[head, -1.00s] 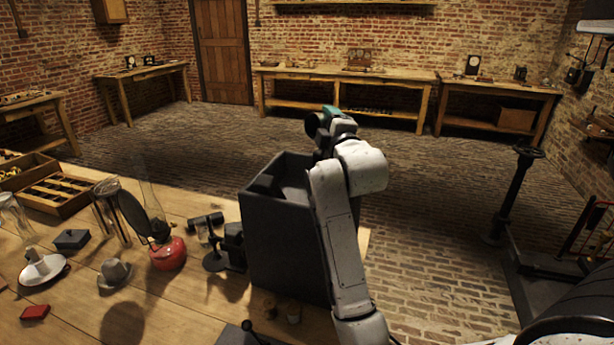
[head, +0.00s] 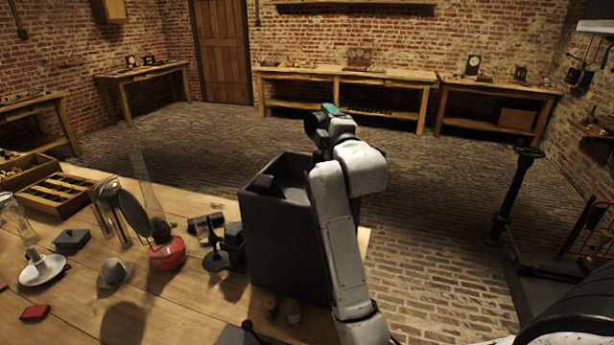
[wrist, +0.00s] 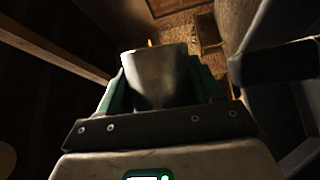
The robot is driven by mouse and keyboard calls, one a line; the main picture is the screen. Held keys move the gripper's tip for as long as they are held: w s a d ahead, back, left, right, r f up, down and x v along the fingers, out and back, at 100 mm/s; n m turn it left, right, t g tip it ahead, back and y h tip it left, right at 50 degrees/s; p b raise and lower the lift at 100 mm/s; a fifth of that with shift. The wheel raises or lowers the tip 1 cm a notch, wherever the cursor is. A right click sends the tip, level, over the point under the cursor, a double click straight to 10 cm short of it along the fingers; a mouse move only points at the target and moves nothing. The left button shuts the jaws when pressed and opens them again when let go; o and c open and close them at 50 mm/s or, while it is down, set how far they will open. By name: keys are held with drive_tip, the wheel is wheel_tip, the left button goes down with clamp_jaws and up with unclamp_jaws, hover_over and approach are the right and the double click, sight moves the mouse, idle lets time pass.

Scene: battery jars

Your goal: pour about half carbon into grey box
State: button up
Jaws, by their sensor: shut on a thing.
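The grey box (head: 285,245) stands at the right end of the wooden table, open at the top. Dark grey shapes show inside its opening. My gripper (wrist: 158,80) is shut on a pale grey cup-like vessel (wrist: 158,72), held between its green fingers in the wrist view. In the head view my gripper (head: 320,122) is above the far right corner of the box, partly hidden by my own arm. I cannot see carbon in the vessel or a falling stream. How far the vessel is tilted is hard to tell.
On the table (head: 185,290) left of the box stand a dark stand (head: 214,255), a red lamp (head: 167,252) with a tall glass chimney, a grey mound (head: 115,271) and a white dish (head: 44,270). Brick floor is clear beyond.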

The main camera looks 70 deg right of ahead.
sight(323, 116)
drive_tip(key=shift+w+a+r+n+t+h, duration=0.1)
drive_tip(key=shift+a+r+n+t, duration=0.15)
drive_tip(key=shift+n, duration=0.5)
drive_tip(key=shift+w+a+r+n+t+h, duration=0.1)
drive_tip(key=shift+r+n+t, duration=0.2)
drive_tip(key=shift+n, duration=0.4)
drive_tip(key=shift+w+a+r+n+t+h, duration=0.1)
drive_tip(key=shift+a+r+n+t, duration=0.2)
drive_tip(key=shift+n, duration=0.45)
idle(3.6)
drive_tip(key=shift+w+a+r+n+t+p, duration=0.15)
drive_tip(key=shift+r+n+t+p, duration=0.4)
drive_tip(key=shift+r+n+p, duration=0.35)
idle(1.3)
